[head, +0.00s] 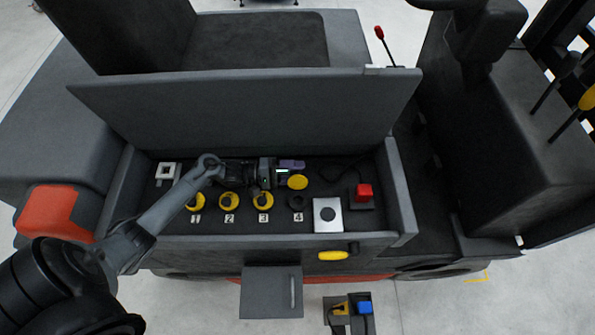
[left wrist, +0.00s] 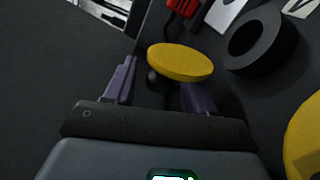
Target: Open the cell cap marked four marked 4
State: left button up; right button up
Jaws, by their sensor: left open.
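The yellow cap of cell 4 (head: 297,182) stands raised behind its cell, and the black ring of cell 4 (head: 297,201) is uncovered above the label 4. In the left wrist view the yellow cap (left wrist: 181,62) is a tilted disc just beyond my fingertips, with the open black ring (left wrist: 262,40) to its right. My left gripper (head: 291,166) is open behind the cap, with its purple fingers apart; they also show in the left wrist view (left wrist: 160,88). Whether a finger touches the cap cannot be told. My right gripper is not in view.
Yellow caps 1 (head: 195,202), 2 (head: 229,202) and 3 (head: 263,201) sit in the same row to the left. A silver plate (head: 328,215) and a red block (head: 364,191) are at right. The raised grey lid (head: 250,110) stands behind the compartment.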

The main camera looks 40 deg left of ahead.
pick_arm(q)
jog(key=shift+w+d, duration=0.2)
jog(key=shift+d, duration=0.1)
jog(key=c, duration=1)
jog(key=shift+s+d+r+m+p, duration=0.15)
jog(key=shift+r+m+p, duration=0.25)
jog(key=shift+m+p, duration=0.3)
jog(key=shift+s+d+m+p, duration=0.15)
jog(key=shift+m+p, duration=0.25)
jog(key=shift+m, duration=0.1)
jog(key=o, duration=1)
jog(key=shift+f, duration=0.1)
